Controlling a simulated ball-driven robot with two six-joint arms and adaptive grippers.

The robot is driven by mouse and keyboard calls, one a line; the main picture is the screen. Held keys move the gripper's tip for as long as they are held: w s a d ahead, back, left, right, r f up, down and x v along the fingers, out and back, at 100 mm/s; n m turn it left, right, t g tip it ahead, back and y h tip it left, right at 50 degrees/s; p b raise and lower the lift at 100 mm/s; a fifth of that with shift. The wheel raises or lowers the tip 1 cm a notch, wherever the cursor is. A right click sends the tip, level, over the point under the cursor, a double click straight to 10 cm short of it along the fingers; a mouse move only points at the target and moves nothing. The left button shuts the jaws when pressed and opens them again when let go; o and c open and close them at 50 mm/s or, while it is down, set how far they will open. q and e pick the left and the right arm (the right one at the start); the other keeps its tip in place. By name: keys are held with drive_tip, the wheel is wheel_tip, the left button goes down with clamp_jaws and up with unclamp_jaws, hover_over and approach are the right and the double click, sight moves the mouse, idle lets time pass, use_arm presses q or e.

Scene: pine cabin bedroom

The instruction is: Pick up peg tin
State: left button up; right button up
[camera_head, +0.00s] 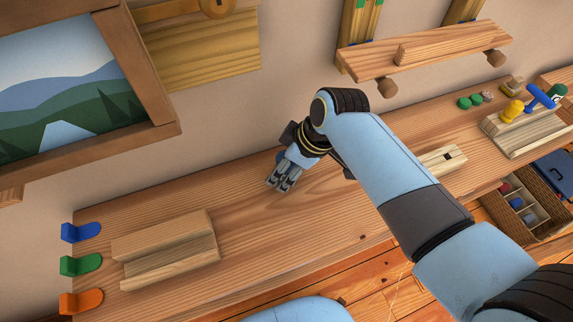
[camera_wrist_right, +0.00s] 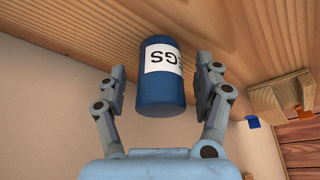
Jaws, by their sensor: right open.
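The peg tin (camera_wrist_right: 163,90) is a dark blue cylinder with a white label, part of whose black lettering reads "GS". In the right wrist view it sits between the two fingers of my right gripper (camera_wrist_right: 161,78), with a visible gap on each side. The fingers are open and do not visibly touch it. In the head view my right gripper (camera_head: 284,183) is low over the middle of the wooden bench. My left gripper is not in view.
The bench top (camera_head: 330,225) is clear in front of the gripper. A stepped wooden block (camera_head: 165,250) and blue, green and orange hooks (camera_head: 82,265) are at the left. A shelf (camera_head: 430,52) overhangs the back right. A wicker basket (camera_head: 525,205) is below right.

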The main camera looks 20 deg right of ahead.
drive_tip(key=c, duration=1.3)
